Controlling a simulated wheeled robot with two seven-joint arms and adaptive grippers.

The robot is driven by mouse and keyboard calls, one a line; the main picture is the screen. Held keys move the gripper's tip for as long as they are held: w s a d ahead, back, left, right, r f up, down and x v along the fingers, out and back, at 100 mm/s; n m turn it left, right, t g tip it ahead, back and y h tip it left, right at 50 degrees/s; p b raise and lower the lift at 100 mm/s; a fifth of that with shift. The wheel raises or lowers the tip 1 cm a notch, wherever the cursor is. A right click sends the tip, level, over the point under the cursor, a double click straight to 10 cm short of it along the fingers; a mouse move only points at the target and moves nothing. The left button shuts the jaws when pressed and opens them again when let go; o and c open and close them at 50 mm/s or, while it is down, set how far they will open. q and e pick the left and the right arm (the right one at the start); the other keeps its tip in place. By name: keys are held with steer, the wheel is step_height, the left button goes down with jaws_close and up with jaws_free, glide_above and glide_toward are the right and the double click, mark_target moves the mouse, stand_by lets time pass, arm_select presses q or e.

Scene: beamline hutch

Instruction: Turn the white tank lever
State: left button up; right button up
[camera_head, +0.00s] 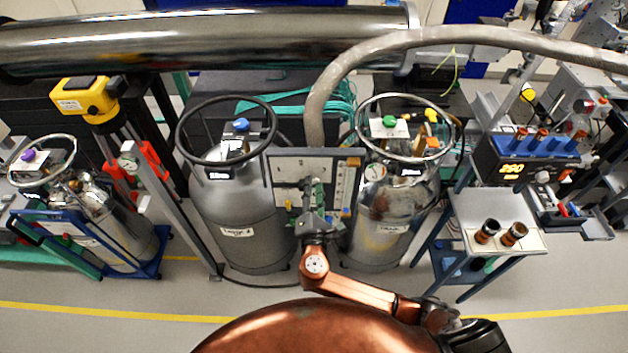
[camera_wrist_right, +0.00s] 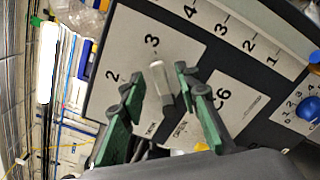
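In the wrist view a white lever (camera_wrist_right: 157,78) sits on a white dial plate (camera_wrist_right: 125,50) marked 2 and 3. Its upper end is near the 3. My right gripper (camera_wrist_right: 156,82) has its green fingers spread on either side of the lever, with gaps visible; contact is not seen. In the head view my right gripper (camera_head: 312,192) is in front of the dark-framed panel (camera_head: 286,166) between two grey tanks, and the lever cannot be made out there. My left gripper is out of view.
Grey tanks (camera_head: 232,205) (camera_head: 385,215) with ring handles flank the panel. A thick grey hose (camera_head: 322,95) arches above. A small table (camera_head: 482,208) with two dark cups stands at right. The floor in front is clear.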

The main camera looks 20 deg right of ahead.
steer(key=shift+x, duration=1.1)
jaws_close()
